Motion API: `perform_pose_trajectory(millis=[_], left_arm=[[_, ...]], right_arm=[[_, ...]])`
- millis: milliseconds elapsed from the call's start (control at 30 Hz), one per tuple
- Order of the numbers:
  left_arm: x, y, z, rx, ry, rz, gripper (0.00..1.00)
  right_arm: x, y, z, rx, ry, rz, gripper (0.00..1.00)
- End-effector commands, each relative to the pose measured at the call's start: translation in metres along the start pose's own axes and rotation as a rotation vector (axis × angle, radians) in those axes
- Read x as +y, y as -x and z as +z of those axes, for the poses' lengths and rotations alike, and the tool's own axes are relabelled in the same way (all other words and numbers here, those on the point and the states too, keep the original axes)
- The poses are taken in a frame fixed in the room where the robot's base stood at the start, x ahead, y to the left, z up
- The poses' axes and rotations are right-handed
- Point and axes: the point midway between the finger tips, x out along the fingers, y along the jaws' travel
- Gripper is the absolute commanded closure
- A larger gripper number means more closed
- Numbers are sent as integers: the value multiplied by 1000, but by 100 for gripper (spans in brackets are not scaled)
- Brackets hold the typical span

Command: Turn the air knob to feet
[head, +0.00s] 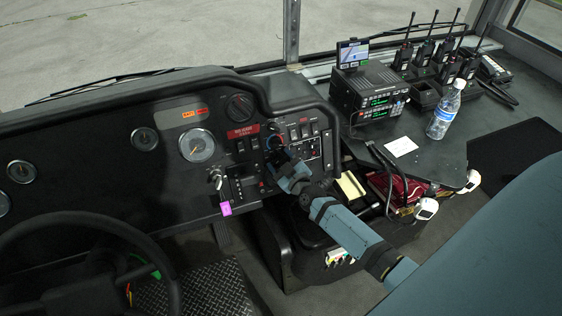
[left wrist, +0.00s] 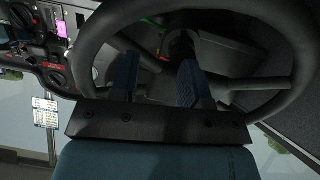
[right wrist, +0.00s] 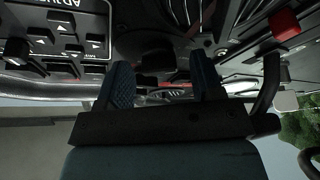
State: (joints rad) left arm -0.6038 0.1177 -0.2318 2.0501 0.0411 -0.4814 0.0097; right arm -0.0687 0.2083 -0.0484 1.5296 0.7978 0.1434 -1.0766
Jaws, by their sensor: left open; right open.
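The dash panel (head: 315,150) right of the gauges carries a round knob (head: 275,142) with a coloured ring, just beyond my right gripper (head: 284,161). I cannot read its marks or tell if it is the air knob. My right gripper is open at the panel; the right wrist view shows its two fingers (right wrist: 163,82) apart with dark panel parts between and beyond them. I cannot tell whether they touch anything. My left gripper (left wrist: 158,80) is open and empty before the steering wheel, outside the head view.
The steering wheel (head: 95,225) fills the lower left. A pink tag (head: 226,208) hangs under the dash switches. A side table (head: 430,160) holds radios (head: 370,92), a water bottle (head: 444,115) and several handsets. A seat (head: 490,240) stands at the right.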

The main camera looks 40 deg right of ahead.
Motion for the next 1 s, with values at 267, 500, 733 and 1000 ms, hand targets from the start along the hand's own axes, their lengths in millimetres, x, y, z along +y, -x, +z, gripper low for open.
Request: perform_pose_trajectory(millis=[267, 500, 733, 1000], left_arm=[[3, 0, 0, 1, 9, 2, 57], [2, 0, 0, -1, 2, 2, 57], [0, 3, -2, -2, -8, 2, 57], [-1, 8, -8, 2, -19, -1, 57]], right_arm=[[0, 0, 0, 0, 0, 0, 62], [0, 0, 0, 0, -1, 0, 89], [0, 0, -1, -1, -43, 18, 89], [-1, 0, -2, -2, -202, 84, 89]])
